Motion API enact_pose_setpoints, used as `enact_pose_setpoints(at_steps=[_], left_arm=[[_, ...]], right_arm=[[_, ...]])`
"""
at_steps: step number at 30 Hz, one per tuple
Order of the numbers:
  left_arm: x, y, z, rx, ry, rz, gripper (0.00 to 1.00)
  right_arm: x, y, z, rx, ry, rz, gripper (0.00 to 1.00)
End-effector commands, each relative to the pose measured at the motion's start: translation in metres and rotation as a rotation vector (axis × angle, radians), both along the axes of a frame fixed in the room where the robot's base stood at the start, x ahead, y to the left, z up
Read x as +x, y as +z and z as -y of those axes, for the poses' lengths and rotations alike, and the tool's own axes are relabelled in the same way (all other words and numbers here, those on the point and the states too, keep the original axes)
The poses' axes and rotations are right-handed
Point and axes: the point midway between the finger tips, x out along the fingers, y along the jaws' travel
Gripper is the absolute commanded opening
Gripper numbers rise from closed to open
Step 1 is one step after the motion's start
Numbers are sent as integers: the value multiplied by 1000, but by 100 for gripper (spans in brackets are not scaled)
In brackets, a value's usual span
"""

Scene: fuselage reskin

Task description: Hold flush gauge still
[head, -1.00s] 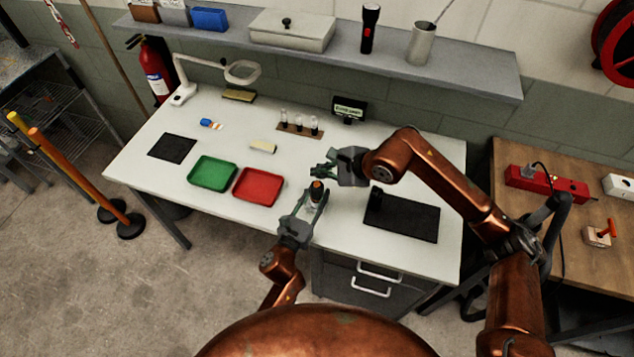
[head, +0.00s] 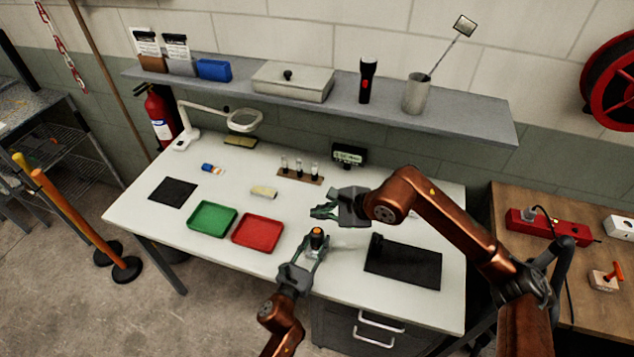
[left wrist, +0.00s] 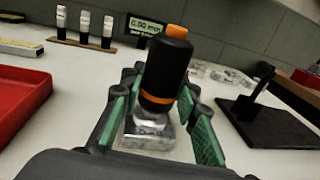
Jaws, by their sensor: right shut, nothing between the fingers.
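The flush gauge (head: 316,238) is a black cylinder with an orange top and orange ring. In the left wrist view (left wrist: 166,70) it stands on a clear, shiny base and leans slightly to the right in the picture. My left gripper (head: 314,246) is low over the front of the bench, its green-padded fingers on either side of the gauge and closed on its base (left wrist: 150,132). The fingers hide part of the base's sides. My right gripper (head: 320,212) is shut and empty, above the bench just behind the gauge. A small display (head: 348,154) stands at the back, its reading clearer in the left wrist view (left wrist: 146,26).
A red tray (head: 258,232) and a green tray (head: 212,219) lie left of the gauge. A black mat (head: 408,265) with an upright black piece is at right. Several vials in a rack (head: 300,175) and a magnifier lamp (head: 240,119) stand behind. A shelf (head: 320,105) overhangs the back.

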Motion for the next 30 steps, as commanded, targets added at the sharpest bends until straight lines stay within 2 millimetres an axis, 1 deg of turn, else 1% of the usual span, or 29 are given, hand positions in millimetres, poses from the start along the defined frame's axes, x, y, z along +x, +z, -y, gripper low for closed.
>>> enact_pose_setpoints(at_steps=[1,6,8,15,18,20,23,30], left_arm=[[0,0,0,0,0,0,33],[0,0,0,0,0,0,45],[0,0,0,0,0,0,48],[0,0,0,0,0,0,48],[-4,0,-2,0,0,0,48],[-10,-1,-5,1,1,-2,48],[-25,-2,-13,2,1,-2,48],[-71,-1,-35,1,1,-3,48]], right_arm=[[0,0,0,0,0,0,0],[0,0,0,0,0,0,0],[0,0,0,0,0,0,0],[0,0,0,0,0,0,0],[0,0,0,0,0,0,0],[0,0,0,0,0,0,0],[0,0,0,0,0,0,0],[0,0,0,0,0,0,0]])
